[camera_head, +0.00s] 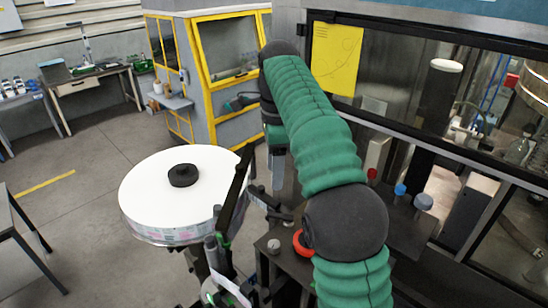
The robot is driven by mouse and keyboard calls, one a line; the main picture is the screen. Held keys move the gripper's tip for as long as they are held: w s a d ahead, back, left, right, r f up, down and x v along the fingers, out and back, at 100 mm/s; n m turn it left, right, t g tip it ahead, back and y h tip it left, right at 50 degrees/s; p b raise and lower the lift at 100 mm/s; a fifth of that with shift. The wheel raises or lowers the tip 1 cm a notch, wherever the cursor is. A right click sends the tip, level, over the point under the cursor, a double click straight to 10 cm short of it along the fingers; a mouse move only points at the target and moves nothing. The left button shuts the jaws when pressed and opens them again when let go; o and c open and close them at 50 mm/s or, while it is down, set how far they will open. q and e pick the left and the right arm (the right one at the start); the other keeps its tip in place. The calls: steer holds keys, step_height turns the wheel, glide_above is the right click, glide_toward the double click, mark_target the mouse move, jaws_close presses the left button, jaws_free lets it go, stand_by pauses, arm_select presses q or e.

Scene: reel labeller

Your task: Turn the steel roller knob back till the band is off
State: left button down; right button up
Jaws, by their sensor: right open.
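A large white reel (145,205) with a black hub (183,175) lies flat left of centre. Beside it is the labeller's dark arm mechanism (234,192). A small grey, steel-looking knob (274,246) stands on the machine's dark plate; I cannot be sure it is the roller knob. A pale strip (222,284), perhaps the band, hangs low at the front; its path is partly hidden. My right arm crosses the view, and its gripper (278,178) points down above the mechanism, open and apart from the grey knob. My left gripper is not in view.
A glazed machine with a yellow sheet (336,59) stands behind at right. A yellow-framed cabinet (226,60) stands at the back. The floor left of the reel is mostly open.

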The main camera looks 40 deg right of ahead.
step_height(320, 180, up, 5)
steer(key=n+b, duration=0.4)
steer(key=n, duration=0.6)
glide_above(274, 244)
step_height(274, 244, down, 5)
step_height(274, 244, down, 26)
steer(key=n+b, duration=0.8)
steer(key=n, duration=1.8)
steer(key=shift+d+n, duration=0.1)
steer(key=shift+n, duration=0.3)
